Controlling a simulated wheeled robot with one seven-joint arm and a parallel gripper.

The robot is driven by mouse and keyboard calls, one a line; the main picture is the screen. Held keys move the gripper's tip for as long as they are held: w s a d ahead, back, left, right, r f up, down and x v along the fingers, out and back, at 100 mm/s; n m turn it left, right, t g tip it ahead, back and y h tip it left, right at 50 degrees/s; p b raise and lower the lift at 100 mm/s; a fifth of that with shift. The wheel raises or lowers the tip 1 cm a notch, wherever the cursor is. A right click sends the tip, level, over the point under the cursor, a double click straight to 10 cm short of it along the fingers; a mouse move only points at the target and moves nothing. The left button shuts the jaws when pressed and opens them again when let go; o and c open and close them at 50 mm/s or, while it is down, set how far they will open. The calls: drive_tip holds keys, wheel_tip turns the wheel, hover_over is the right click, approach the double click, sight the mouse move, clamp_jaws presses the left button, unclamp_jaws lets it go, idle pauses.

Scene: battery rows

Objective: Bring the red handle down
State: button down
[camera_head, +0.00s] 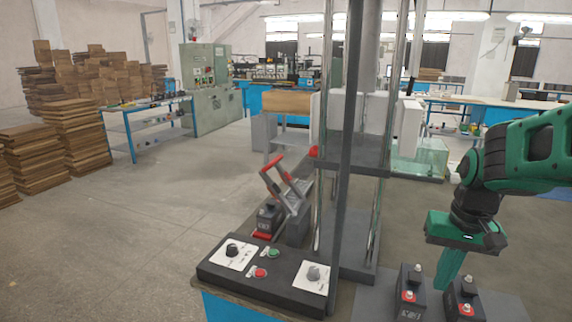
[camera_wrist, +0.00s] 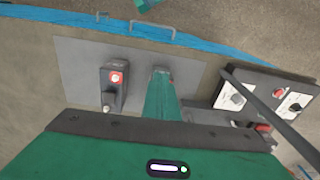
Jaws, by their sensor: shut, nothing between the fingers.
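The red handle (camera_head: 271,163) stands raised and tilted on a grey lever frame, left of the tall press column in the head view. A dark battery (camera_head: 267,216) sits at the foot of the lever frame. My gripper (camera_head: 446,284) is shut and empty, pointing down at the right, well apart from the handle. Its fingers (camera_wrist: 161,100) reach down beside or over a battery in the wrist view, partly hiding it; I cannot tell whether they touch it. A red part (camera_wrist: 263,128) shows at the right of the wrist view, but I cannot tell if it is the handle.
Two dark batteries (camera_head: 410,291) (camera_head: 464,298) stand on a grey mat (camera_wrist: 80,60) below my gripper. A black control panel (camera_head: 265,275) with knobs and buttons lies at the front. The column (camera_head: 345,150) and its clear tubes stand between my gripper and the handle.

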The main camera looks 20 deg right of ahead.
drive_tip(key=w+d+f+t+y, duration=0.1)
drive_tip(key=w+d+f+t, duration=0.1)
drive_tip(key=w, duration=0.9)
drive_tip(key=w+d+f+t+y, duration=0.1)
drive_tip(key=w+d+f+y, duration=0.1)
drive_tip(key=w, duration=0.9)
drive_tip(key=w+d+f+t+y, duration=0.1)
drive_tip(key=w+d+f+t, duration=0.1)
drive_tip(key=w, duration=0.9)
drive_tip(key=w+a+r+t+y, duration=0.4)
drive_tip(key=w+a+r+y, duration=0.5)
drive_tip(key=w+a+r, duration=0.4)
drive_tip(key=shift+w+r, duration=0.6)
drive_tip(key=shift+r, duration=0.25)
drive_tip(key=shift+a, duration=0.2)
drive_tip(key=x, duration=1.4)
drive_tip(key=shift+r, duration=0.15)
